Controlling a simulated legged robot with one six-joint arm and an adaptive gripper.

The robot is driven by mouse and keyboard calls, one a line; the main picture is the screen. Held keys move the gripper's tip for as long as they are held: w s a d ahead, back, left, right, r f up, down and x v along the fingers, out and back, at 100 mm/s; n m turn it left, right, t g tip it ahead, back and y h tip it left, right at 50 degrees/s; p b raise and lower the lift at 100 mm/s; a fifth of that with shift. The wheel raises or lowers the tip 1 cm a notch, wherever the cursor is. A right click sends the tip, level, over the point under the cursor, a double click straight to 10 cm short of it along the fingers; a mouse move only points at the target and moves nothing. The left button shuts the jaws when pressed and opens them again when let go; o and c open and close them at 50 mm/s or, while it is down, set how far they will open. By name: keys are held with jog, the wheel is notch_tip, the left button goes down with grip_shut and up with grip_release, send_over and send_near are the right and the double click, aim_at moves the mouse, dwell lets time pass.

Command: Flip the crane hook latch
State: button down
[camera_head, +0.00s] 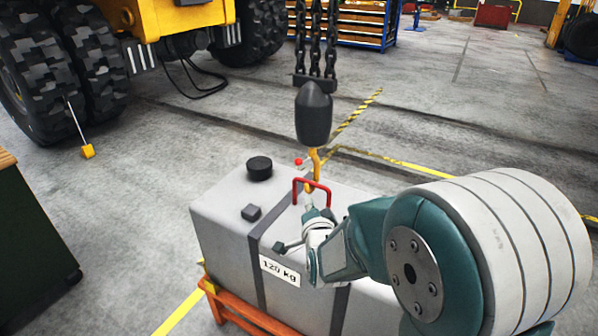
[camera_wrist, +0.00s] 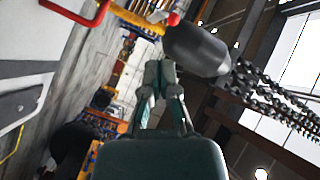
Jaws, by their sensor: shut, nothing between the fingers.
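The yellow crane hook (camera_head: 316,163) hangs below a dark rounded hook block (camera_head: 313,112). A small red ball (camera_head: 298,162), seemingly the latch's knob, sticks out left of the hook; red also shows on the hook in the wrist view (camera_wrist: 173,19). The hook's lower end is at the red lifting handle (camera_head: 312,183) on top of the grey counterweight (camera_head: 222,203); I cannot tell whether it passes under the bar. My gripper (camera_wrist: 159,66) is shut and empty, its fingertips just beside the hook and block. In the head view its tips (camera_head: 314,211) show in front of the handle.
The counterweight, labelled 120 kg, sits on an orange stand (camera_head: 250,317). Heavy chains (camera_head: 316,40) hold the block from above. A large-wheeled yellow vehicle (camera_head: 165,18) stands at back left, and a dark green cabinet (camera_head: 35,240) at left. Open floor lies behind.

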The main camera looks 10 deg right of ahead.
jog(key=f+m+t, duration=0.1)
jog(key=f, duration=0.1)
jog(key=m+t+h, duration=0.1)
jog(key=m+t, duration=0.2)
jog(key=t, duration=0.1)
send_near(299, 165)
jog(key=x, duration=0.7)
jog(key=shift+w, duration=0.4)
jog(key=shift+r, duration=0.1)
jog(key=r+g, duration=0.1)
jog(key=r+m+g, duration=0.1)
jog(key=w+r+m, duration=0.1)
jog(key=shift+d+g, duration=0.4)
dwell(0.4)
